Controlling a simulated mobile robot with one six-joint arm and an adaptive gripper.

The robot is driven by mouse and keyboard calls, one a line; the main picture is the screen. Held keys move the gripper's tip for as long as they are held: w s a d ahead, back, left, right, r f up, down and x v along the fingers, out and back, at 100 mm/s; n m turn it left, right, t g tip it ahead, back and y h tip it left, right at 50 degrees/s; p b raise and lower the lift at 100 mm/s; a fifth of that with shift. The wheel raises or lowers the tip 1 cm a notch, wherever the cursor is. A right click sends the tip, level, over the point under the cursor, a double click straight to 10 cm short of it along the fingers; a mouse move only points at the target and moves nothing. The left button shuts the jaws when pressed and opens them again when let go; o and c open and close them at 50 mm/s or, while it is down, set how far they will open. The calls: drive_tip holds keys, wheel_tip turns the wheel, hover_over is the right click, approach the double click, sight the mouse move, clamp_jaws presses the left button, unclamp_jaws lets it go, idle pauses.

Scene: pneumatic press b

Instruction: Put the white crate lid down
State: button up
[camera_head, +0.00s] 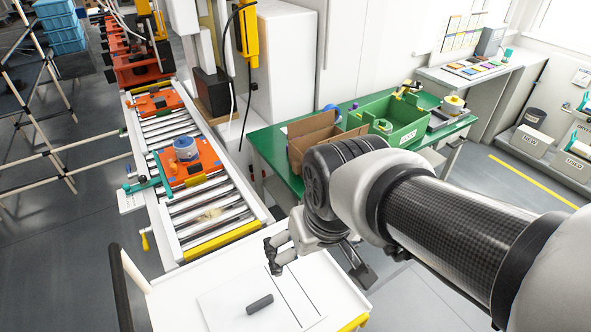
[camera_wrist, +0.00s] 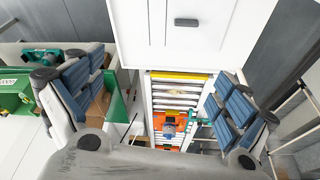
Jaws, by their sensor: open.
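A thin, flat white panel with a dark grey handle, which looks like the white crate lid (camera_head: 232,300), lies flat on a white cart top (camera_head: 178,293). Its near part is cut off by the lower picture edge. The handle (camera_head: 260,303) stands clear of my fingers. The wrist view shows the lid (camera_wrist: 150,30) at the top, with its handle (camera_wrist: 186,22). My gripper (camera_head: 318,265) is over the back right part of the cart, its fingers spread apart. In the wrist view my gripper (camera_wrist: 160,85) is open with nothing between the fingers.
A roller conveyor (camera_head: 225,226) with orange carriers (camera_head: 188,165) runs away behind the cart. A green table (camera_head: 264,143) with a cardboard box (camera_head: 318,135) and a green bin (camera_head: 408,116) stands behind my arm. A black bar (camera_head: 121,285) rises at the cart's left.

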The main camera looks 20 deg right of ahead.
drive_tip(key=s+d+r+t, duration=0.1)
drive_tip(key=s+d+r, duration=0.1)
drive_tip(key=s, duration=0.5)
drive_tip(key=shift+s+r+m, duration=0.15)
drive_tip(key=shift+r+m, duration=0.2)
drive_tip(key=shift+m, duration=0.05)
